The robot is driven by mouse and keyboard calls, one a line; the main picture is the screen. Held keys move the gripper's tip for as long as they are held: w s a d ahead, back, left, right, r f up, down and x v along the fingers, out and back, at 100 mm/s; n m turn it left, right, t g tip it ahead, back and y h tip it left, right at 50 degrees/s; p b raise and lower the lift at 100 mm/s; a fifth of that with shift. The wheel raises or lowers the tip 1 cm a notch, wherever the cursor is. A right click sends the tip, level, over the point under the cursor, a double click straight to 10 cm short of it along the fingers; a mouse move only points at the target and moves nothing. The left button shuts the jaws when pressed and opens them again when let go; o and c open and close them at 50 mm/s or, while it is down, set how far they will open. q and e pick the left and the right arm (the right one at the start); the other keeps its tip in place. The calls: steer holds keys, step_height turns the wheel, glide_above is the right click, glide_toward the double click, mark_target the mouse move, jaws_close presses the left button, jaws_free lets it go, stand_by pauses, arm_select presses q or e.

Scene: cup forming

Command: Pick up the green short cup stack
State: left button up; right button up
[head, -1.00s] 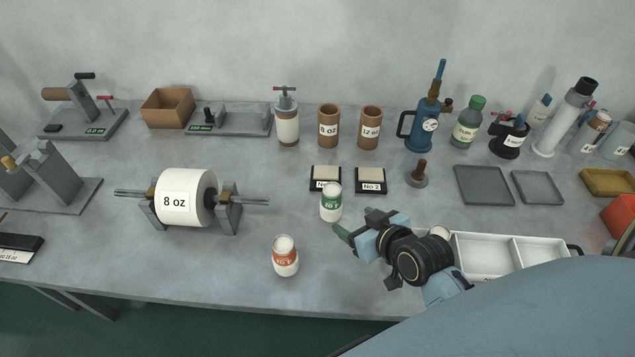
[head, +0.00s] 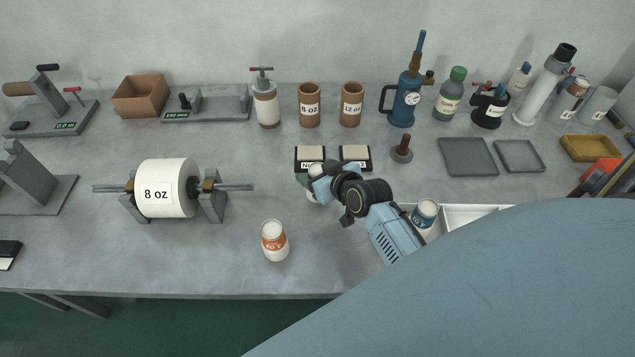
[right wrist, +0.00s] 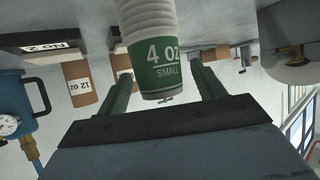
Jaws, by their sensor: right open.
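The green short cup stack (right wrist: 160,62) shows in the right wrist view as nested white paper cups with a green band reading "4 oz SMALL". It lies between the two green fingers of my right gripper (right wrist: 163,88), which is open, with a visible gap on each side. My left gripper is not in view.
An orange-labelled cup stack (head: 274,241) stands at the front. A blue-labelled stack (head: 425,213) stands by the white divided tray (head: 465,214), partly behind my arm. The 8 oz paper roll (head: 165,188) is at left. The bench between is clear.

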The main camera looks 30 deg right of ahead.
steer(key=shift+x, duration=1)
steer(key=c, duration=1.1)
steer(key=shift+o, duration=0.2)
